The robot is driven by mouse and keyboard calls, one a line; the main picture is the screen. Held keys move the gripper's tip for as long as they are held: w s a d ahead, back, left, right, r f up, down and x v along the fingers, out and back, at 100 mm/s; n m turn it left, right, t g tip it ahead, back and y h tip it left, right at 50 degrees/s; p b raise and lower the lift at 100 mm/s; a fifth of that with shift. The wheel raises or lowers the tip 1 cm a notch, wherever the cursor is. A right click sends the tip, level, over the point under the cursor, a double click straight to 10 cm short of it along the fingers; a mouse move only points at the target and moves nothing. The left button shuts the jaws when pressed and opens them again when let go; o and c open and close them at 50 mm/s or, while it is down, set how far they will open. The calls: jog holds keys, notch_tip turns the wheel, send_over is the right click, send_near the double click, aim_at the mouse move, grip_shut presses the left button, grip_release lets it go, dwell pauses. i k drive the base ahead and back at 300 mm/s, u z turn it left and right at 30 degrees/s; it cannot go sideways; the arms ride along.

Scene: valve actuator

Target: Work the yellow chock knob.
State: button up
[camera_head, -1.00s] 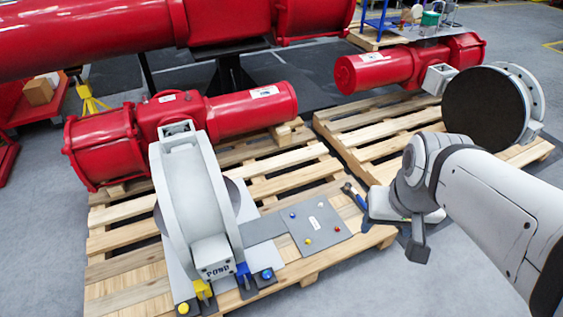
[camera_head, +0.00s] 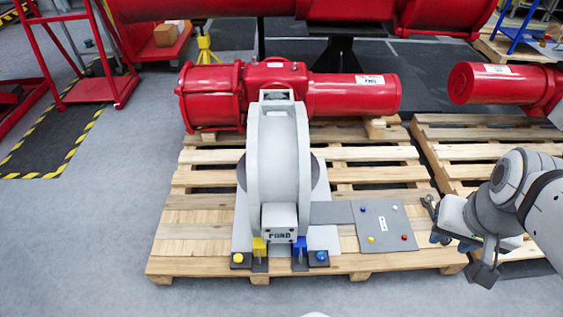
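The yellow chock knob (camera_head: 238,258) is a small round yellow knob on a dark plate at the front left foot of the grey wheel-like device (camera_head: 279,165). A yellow chock block (camera_head: 260,247) stands just right of it. A blue knob (camera_head: 320,256) and a blue block (camera_head: 299,248) form a matching pair to the right. My gripper (camera_head: 465,250) is at the right, beyond the grey panel and well apart from the yellow knob.
A grey panel (camera_head: 386,226) with several small coloured buttons lies on the wooden pallet (camera_head: 200,218), between my gripper and the device. A red actuator (camera_head: 352,96) lies behind. The floor in front and at left is clear.

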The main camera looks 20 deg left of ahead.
aim_at(238, 258)
jog(key=u, duration=1.65)
jog(key=i, duration=0.3)
jog(key=u, duration=0.05)
jog(key=k, duration=0.5)
jog(key=u, duration=1.25)
